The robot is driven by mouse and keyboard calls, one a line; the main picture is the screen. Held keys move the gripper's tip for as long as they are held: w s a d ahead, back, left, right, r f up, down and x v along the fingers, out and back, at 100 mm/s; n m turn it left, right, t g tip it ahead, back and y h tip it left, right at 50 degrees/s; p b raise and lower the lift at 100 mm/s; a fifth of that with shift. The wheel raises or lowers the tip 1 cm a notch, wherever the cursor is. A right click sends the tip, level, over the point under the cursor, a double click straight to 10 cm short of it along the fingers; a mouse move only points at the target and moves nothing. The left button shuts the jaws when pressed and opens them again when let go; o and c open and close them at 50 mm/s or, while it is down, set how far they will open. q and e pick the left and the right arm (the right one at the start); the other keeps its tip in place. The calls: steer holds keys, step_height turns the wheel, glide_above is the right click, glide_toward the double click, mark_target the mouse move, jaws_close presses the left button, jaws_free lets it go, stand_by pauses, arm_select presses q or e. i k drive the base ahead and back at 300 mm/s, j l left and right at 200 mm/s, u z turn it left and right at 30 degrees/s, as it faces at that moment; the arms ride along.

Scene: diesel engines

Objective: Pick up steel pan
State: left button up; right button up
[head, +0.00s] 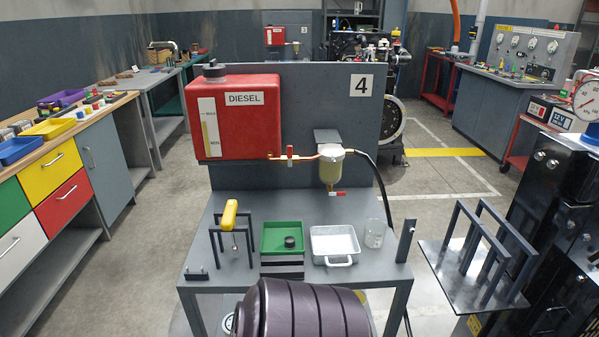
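The steel pan (335,243) is a shallow, light silver rectangular pan with a handle on its front side. It sits level on the grey workbench (209,273), just right of the green tray (272,238). A clear glass beaker (375,234) stands close to its right. The pan's inside looks pale; I cannot tell whether it holds anything. Neither of my grippers shows in the head view, and nothing is holding the pan.
A filter bowl (330,170) hangs behind the pan, beside a red diesel tank (236,120). A black stand with a yellow-handled tool (230,213) is at the bench's left. A short post (405,241) rises at its right edge. A shelf with metal frames (472,280) stands right.

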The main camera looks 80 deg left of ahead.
mark_target(334, 246)
steer(key=u, duration=2.4)
steer(key=j+z, duration=0.15)
steer(key=j, duration=0.2)
steer(key=i+j+z, duration=0.2)
steer(key=j, duration=0.15)
steer(key=k, duration=0.05)
